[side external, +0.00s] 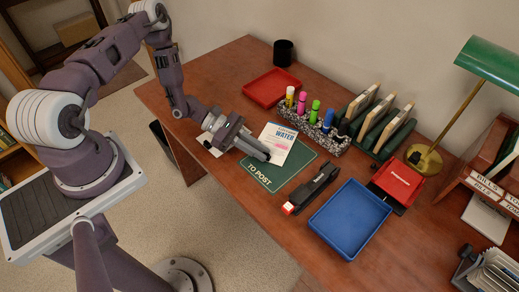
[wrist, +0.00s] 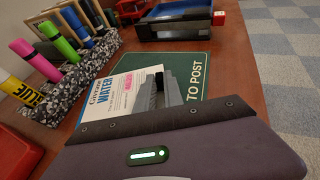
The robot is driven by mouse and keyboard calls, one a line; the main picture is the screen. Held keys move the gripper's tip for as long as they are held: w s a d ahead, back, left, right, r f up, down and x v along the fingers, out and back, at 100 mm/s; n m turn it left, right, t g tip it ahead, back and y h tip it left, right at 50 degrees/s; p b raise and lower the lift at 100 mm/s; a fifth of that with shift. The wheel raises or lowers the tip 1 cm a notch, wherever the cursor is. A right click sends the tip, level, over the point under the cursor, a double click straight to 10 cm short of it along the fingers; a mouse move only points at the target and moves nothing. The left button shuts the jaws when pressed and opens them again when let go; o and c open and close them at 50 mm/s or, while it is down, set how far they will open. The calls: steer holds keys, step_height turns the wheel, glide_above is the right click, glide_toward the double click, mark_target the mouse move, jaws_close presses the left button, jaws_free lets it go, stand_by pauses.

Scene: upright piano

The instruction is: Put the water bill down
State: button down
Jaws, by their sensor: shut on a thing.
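The water bill (side external: 277,143) is a white sheet with a blue "WATER" heading and a pink patch. It also shows in the wrist view (wrist: 101,93). My gripper (side external: 262,154) is shut on the bill, and its grey fingers (wrist: 165,90) cover part of it. The bill is over the upper left part of the green "TO POST" mat (side external: 263,178) and reaches past its edge. The mat also shows in the wrist view (wrist: 192,68). I cannot tell whether the bill touches the mat or is slightly above it.
A speckled holder (side external: 333,143) with several markers stands behind the bill. A red tray (side external: 271,88) and black cup (side external: 284,53) are farther back. A stapler (side external: 312,187), blue tray (side external: 349,220), card rack (side external: 377,121) and green lamp (side external: 490,62) are to the right.

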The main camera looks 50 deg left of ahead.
steer(key=c, duration=1.5)
jaws_free()
steer(key=shift+f, duration=0.1)
steer(key=shift+o, duration=0.2)
